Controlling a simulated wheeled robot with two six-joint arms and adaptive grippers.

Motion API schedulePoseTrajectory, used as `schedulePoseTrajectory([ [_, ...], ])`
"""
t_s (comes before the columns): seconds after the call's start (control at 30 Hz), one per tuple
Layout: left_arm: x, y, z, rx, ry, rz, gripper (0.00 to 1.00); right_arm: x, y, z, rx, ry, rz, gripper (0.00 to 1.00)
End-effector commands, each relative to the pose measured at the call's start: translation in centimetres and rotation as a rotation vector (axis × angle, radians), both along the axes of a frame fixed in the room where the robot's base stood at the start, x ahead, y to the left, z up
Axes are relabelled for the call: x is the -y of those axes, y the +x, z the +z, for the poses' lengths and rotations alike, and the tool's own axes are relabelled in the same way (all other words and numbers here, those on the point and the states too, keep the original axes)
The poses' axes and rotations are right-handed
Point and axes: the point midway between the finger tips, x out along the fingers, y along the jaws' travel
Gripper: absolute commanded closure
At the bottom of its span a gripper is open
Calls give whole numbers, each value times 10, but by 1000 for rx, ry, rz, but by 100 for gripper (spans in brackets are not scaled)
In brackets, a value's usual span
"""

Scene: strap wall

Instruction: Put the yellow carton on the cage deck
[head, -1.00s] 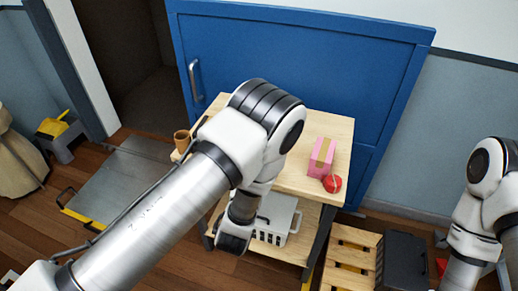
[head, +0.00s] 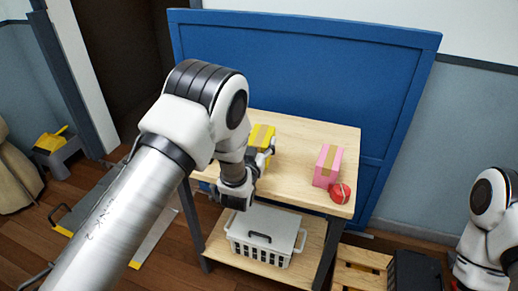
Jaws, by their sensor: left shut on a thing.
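The yellow carton (head: 262,134), with a tan tape strip, is at the left part of the wooden table top. My left gripper (head: 263,158) is shut on it at its near right side; my own arm hides part of both. I cannot tell whether the carton rests on the table or is just above it. A low grey platform (head: 92,196) with a dark handle and yellow corner lies on the floor at left, partly behind my left arm; I cannot tell for sure that it is the cage deck. Only part of my right arm shows, at the right edge.
A pink carton (head: 328,165) and a red ball (head: 340,193) stand on the right of the table (head: 290,175). A white lidded basket (head: 264,236) sits on its lower shelf. A blue panel (head: 310,75) stands behind. A wooden crate (head: 357,268) and dark box (head: 415,270) are at lower right.

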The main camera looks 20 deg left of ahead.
Motion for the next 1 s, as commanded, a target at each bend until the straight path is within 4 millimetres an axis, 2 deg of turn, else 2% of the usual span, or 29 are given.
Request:
schedulePoseTrajectory([
  [0.03,-4,9,0,3,-1,3,89,0,0,2,0,0,0,60],
  [0.1,-3,8,-17,-4,1,0,89,0,0,3,0,0,0,60],
  [0.2,-3,8,-29,0,0,0,89,0,0,7,0,0,0,60],
  [0.57,-3,8,-36,1,0,0,89,0,0,1,0,0,0,60],
  [0.6,-3,8,-37,0,0,0,29,0,0,1,0,0,0,60],
  [0.67,-3,8,-36,0,0,1,8,0,0,2,0,0,0,60],
  [1.0,-3,8,-35,0,0,1,8,0,0,4,0,0,0,60],
])
